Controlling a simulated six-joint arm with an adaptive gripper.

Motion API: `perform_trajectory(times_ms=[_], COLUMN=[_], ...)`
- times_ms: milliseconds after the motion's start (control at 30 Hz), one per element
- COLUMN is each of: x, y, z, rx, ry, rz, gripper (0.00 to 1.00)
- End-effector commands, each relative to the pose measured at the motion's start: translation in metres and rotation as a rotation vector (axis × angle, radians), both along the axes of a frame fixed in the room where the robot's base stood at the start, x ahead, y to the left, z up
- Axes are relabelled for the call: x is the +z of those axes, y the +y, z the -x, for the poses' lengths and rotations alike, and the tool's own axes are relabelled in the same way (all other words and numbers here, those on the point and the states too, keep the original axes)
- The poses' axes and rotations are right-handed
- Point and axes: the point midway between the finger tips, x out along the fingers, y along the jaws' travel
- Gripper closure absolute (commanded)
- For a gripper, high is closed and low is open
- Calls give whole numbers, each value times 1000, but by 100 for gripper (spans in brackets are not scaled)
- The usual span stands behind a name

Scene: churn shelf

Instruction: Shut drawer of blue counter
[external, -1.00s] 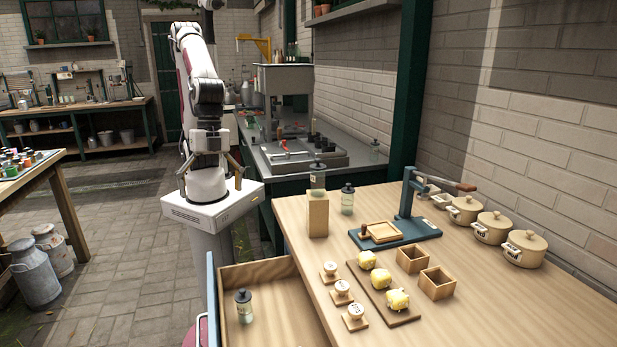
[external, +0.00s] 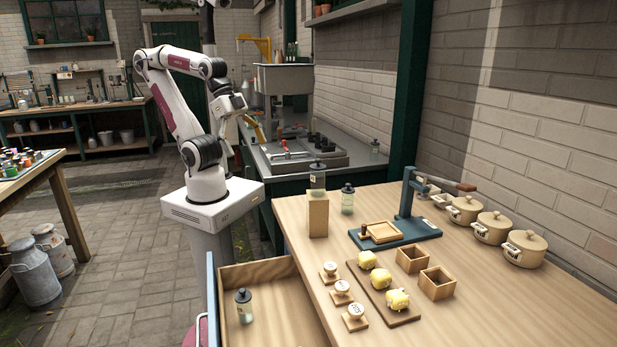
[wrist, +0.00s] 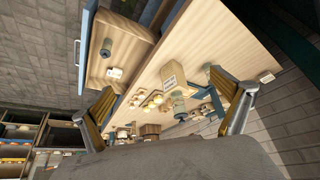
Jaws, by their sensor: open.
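The drawer (external: 272,277) of the wooden-topped counter is pulled out at the front left; its blue front panel (external: 211,299) is seen edge-on. A dark-lidded glass jar (external: 244,308) stands inside it. In the wrist view the open drawer (wrist: 128,27) is at the upper left, with its blue front (wrist: 84,45) and a pale bar handle (wrist: 77,52). My gripper (external: 257,131) is raised beyond the counter, well apart from the drawer. In the wrist view its two yellow-brown fingers are spread wide, with nothing between them (wrist: 163,86).
A wooden block (external: 318,215) with a jar (external: 318,178) on top and another jar (external: 347,199) stand at the counter's far edge. A blue press (external: 405,232), labelled knobs (external: 341,292), yellow lumps on a board (external: 379,279) and lidded pots (external: 491,228) fill the top.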

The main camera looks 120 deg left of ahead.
Motion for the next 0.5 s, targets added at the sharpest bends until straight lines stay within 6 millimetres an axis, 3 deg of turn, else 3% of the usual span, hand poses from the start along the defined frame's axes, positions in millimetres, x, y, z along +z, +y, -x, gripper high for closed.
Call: perform_trajectory(times_ms=[167,467,500], x=[3,3,3], y=[10,12,12], z=[0,0,0], rx=[47,53,53], ry=[-13,-12,-12], rz=[0,1,1], gripper=[0,0,5])
